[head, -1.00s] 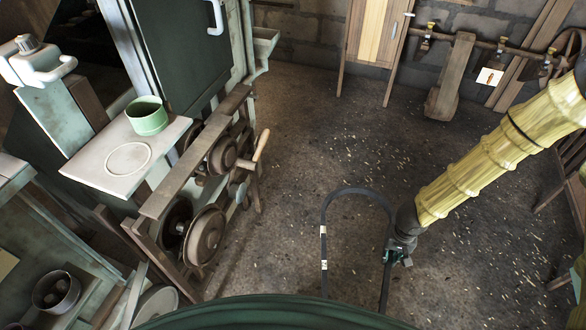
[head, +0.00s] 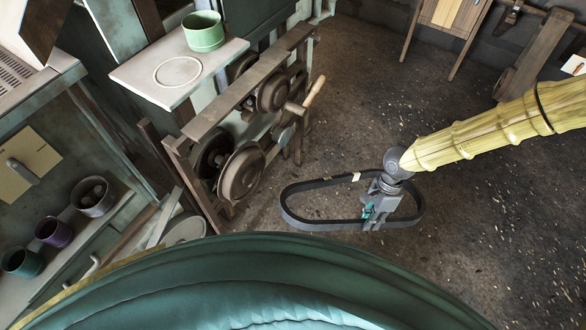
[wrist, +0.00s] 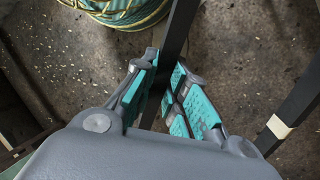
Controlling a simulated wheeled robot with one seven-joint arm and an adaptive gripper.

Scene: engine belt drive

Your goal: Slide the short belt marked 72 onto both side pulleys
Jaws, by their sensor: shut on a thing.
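A black belt (head: 310,224) is held as a long, roughly level loop above the floor. It bears a pale label (head: 356,177), too small to read. My gripper (head: 374,214) is shut on the belt's near run. In the wrist view the belt (wrist: 181,28) passes between the teal finger pads (wrist: 168,82), and the other run with its label (wrist: 280,127) is at right. Two side pulleys, a larger near one (head: 241,173) and a farther one (head: 272,90), sit on a wooden frame left of the belt. The belt is apart from both.
A wooden crank handle (head: 313,92) sticks out beside the farther pulley. A pale shelf (head: 135,76) with a green pot (head: 203,32) is above the frame. Cups stand on a lower-left shelf (head: 118,205). Open floor (head: 350,110) lies right of the frame.

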